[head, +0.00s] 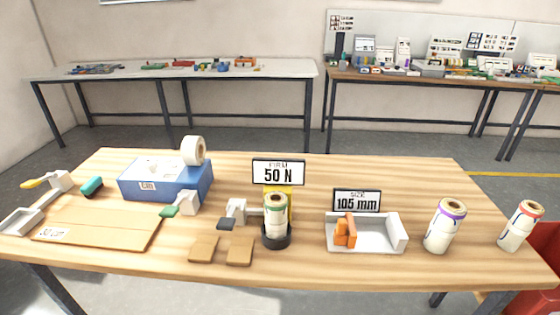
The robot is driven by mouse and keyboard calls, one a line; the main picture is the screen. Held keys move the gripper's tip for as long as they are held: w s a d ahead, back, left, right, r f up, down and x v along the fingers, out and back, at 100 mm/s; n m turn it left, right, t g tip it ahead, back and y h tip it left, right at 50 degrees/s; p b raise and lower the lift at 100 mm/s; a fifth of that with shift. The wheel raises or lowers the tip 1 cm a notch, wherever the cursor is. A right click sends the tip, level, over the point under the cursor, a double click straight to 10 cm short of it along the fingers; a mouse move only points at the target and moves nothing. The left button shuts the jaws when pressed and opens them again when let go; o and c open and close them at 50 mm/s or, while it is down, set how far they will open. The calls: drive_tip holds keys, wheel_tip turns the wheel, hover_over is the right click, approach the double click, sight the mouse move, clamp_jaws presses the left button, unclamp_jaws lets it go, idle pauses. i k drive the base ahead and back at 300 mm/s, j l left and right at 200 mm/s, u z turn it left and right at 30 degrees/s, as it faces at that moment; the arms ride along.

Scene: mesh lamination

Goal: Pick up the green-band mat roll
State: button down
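The green-band mat roll (275,215) stands upright in a dark round cup (276,240) near the front middle of the wooden table. It is a pale roll with a green band near its top, and its lower end is hidden in the cup. A yellow upright piece stands right behind it, under a sign reading 50 N (278,172). My gripper is not in view, so I cannot see where it is relative to the roll.
A purple-band roll (441,228) and a red-band roll (518,228) stand at the right. A grey tray (378,236) with an orange block and a 105 mm sign (357,201) is between. Left are a blue box (180,187) and a brown board (105,228).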

sight(275, 202)
drive_tip(key=i+j+z, duration=0.15)
drive_tip(key=j, duration=0.2)
drive_tip(key=i+j+z, duration=0.15)
drive_tip(key=j, duration=0.2)
drive_tip(key=j+z, duration=0.15)
drive_tip(key=j, duration=0.2)
drive_tip(key=i+j+z, duration=0.15)
drive_tip(key=j, duration=0.25)
